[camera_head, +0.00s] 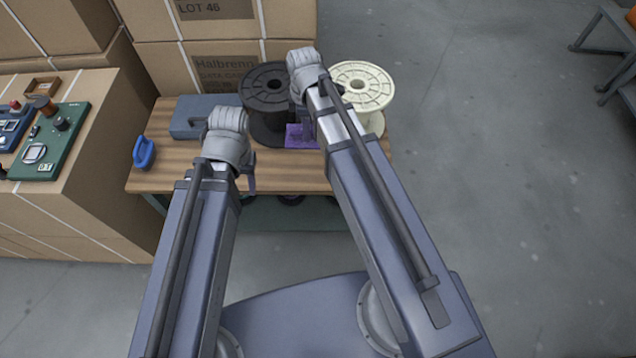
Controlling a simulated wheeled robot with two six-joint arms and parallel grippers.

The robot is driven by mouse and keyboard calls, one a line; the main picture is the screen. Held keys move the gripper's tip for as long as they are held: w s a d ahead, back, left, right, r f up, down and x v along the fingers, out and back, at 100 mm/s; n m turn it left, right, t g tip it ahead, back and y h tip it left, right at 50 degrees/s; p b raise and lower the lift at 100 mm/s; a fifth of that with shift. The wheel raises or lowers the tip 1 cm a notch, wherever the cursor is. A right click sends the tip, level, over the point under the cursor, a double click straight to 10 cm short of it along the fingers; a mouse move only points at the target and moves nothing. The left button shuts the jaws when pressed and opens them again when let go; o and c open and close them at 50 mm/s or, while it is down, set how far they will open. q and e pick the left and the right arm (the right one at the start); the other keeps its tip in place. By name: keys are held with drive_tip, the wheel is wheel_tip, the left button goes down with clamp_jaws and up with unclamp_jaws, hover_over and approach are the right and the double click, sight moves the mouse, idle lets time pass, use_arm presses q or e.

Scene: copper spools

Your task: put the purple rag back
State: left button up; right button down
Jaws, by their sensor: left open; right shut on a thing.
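The purple rag (300,137) shows on the wooden table (290,172), between the black spool and the cream spool and below my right wrist. My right gripper (304,128) is mostly hidden by its own arm; it is shut, with the rag at its jaws. How high the rag is off the table I cannot tell. My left gripper (250,182) is open over the table's front part, left of the rag and apart from it. Its fingers are partly hidden by its wrist.
A black spool (262,85) and a cream spool (372,90) stand at the back of the table. A grey-blue case (188,112) and a blue-handled object (144,152) lie at left. Cardboard boxes (215,70) stand behind.

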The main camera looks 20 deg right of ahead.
wheel_tip(320, 180, down, 13)
drive_tip(key=d+b, duration=0.2)
drive_tip(key=b, duration=1)
drive_tip(key=shift+w+d, duration=0.35)
drive_tip(key=shift+w, duration=0.05)
wheel_tip(320, 180, down, 10)
drive_tip(key=b, duration=1)
drive_tip(key=shift+r, duration=0.1)
drive_tip(key=shift+f, duration=0.2)
drive_tip(key=c, duration=0.7)
unclamp_jaws()
drive_tip(key=shift+o, duration=0.2)
drive_tip(key=shift+r, duration=0.1)
